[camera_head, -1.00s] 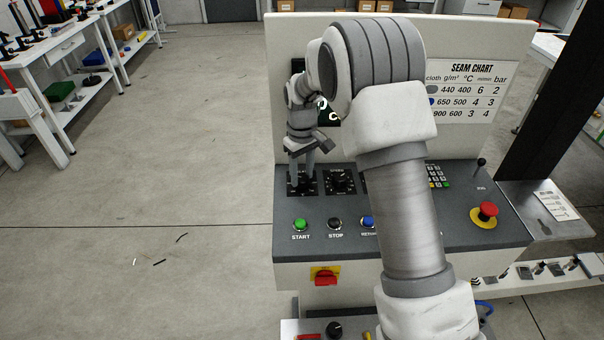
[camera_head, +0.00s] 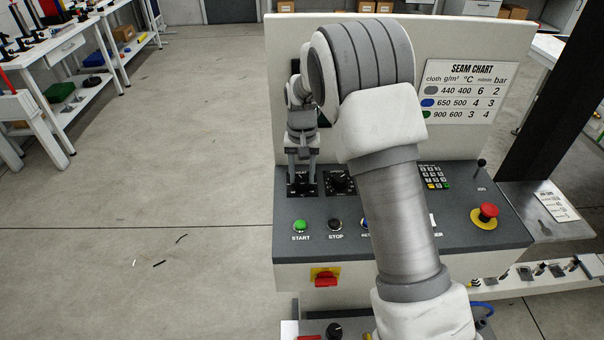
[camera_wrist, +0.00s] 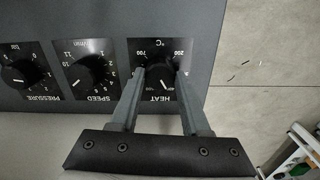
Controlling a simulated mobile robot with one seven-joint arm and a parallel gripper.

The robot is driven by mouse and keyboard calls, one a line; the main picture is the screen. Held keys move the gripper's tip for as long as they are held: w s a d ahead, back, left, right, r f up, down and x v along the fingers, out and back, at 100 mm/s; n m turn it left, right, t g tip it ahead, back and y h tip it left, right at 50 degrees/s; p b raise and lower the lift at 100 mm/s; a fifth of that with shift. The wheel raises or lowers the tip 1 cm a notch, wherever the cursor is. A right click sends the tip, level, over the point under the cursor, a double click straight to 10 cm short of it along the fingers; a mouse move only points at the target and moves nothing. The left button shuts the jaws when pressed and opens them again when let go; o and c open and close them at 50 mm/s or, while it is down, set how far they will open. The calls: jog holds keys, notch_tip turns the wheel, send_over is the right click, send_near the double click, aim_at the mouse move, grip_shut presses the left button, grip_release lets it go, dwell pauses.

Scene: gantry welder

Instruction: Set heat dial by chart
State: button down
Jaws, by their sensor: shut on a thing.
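The black heat dial (camera_wrist: 160,76) sits in the wrist view on a square plate marked °C and HEAT, upside down there. My gripper (camera_wrist: 161,78) is shut on this dial, one finger on each side. The dial's white pointer mark is aimed toward the HEAT label, slightly right of it in the picture. In the head view my gripper (camera_head: 302,178) points down at the panel's left dial. The seam chart (camera_head: 471,92) on the back board has grey, blue and green rows, with °C values 400, 500 and 600.
The speed dial (camera_wrist: 91,74) is close beside the heat dial, with the pressure dial (camera_wrist: 20,75) beyond. The green start button (camera_head: 300,226) and black stop button (camera_head: 335,225) are in front. A red emergency button (camera_head: 487,211) is at right. My arm hides part of the panel.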

aim_at(303, 178)
dwell(0.5)
jog(key=shift+c, duration=1.8)
grip_release()
notch_tip(303, 178, up, 18)
jog(key=shift+f, duration=0.25)
jog(key=shift+r, duration=0.1)
jog(key=s+d+r+t, duration=0.1)
jog(key=s+d+r, duration=0.3)
jog(key=s, duration=0.3)
jog(key=s+d+r+t, duration=0.25)
jog(key=s+r, duration=0.25)
jog(key=s, duration=0.3)
jog(key=s+d+f+t, duration=0.1)
jog(key=s+d+f, duration=0.1)
jog(key=s, duration=0.6)
jog(key=s+d+f+n+t, duration=0.1)
jog(key=s+d+f, duration=0.1)
jog(key=s, duration=0.6)
jog(key=shift+s+d+f, duration=0.2)
jog(key=shift+s+d, duration=0.05)
jog(key=shift+d, duration=0.15)
